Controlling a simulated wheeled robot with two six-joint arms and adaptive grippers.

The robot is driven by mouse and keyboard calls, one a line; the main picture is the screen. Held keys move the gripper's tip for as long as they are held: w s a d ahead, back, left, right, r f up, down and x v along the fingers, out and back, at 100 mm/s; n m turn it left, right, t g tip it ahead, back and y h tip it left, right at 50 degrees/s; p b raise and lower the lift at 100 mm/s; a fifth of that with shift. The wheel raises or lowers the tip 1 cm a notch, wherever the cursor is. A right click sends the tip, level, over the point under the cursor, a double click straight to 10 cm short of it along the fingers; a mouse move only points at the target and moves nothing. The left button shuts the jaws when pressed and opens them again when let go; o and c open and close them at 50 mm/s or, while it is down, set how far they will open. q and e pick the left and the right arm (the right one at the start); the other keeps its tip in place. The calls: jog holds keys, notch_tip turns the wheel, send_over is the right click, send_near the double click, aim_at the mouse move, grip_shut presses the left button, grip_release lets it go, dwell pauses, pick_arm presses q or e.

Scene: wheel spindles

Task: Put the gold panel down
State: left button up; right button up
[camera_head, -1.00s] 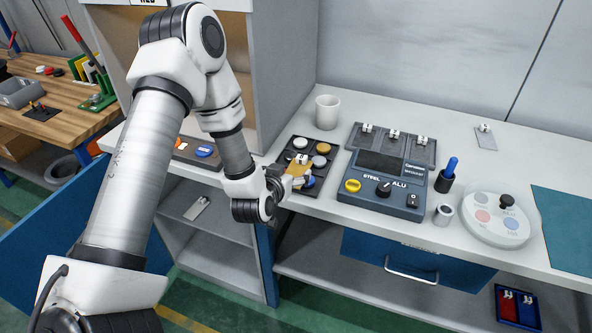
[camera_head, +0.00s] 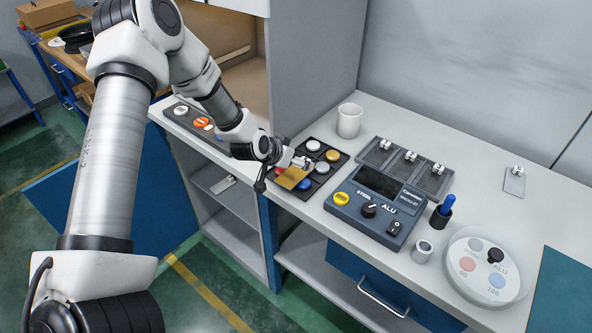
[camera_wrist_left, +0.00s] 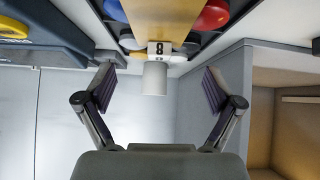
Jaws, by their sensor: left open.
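The gold panel (camera_head: 291,179) lies tilted or flat over the left part of a black tray (camera_head: 317,183) of round discs on the bench; which one I cannot tell. Its white handle block, marked 8, faces my gripper in the wrist view, where the gold panel (camera_wrist_left: 172,18) runs up to the top edge. My left gripper (camera_head: 297,163) is at the panel's handle. In the wrist view the left gripper (camera_wrist_left: 158,88) has its fingers wide apart, one on each side of the handle and clear of it. My right gripper is not in view.
A grey control box (camera_head: 372,207) stands right of the tray, with a panel rack (camera_head: 405,172) behind it. A white mug (camera_head: 349,121) stands behind the tray. A button strip (camera_head: 190,120) lies left, beside a tall cabinet wall (camera_head: 315,70). A round dial plate (camera_head: 487,270) is at right.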

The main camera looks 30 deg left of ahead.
pick_arm(q)
jog(key=x, duration=0.5)
jog(key=shift+w+d+r+p, duration=0.1)
jog(key=shift+w+r+p, duration=0.05)
jog(key=shift+p, duration=0.25)
jog(key=shift+w+d, duration=0.1)
jog(key=shift+s, duration=0.2)
jog(key=shift+a, duration=0.25)
jog(key=c, duration=1.1)
jog(key=shift+d, duration=0.15)
jog(key=c, duration=0.3)
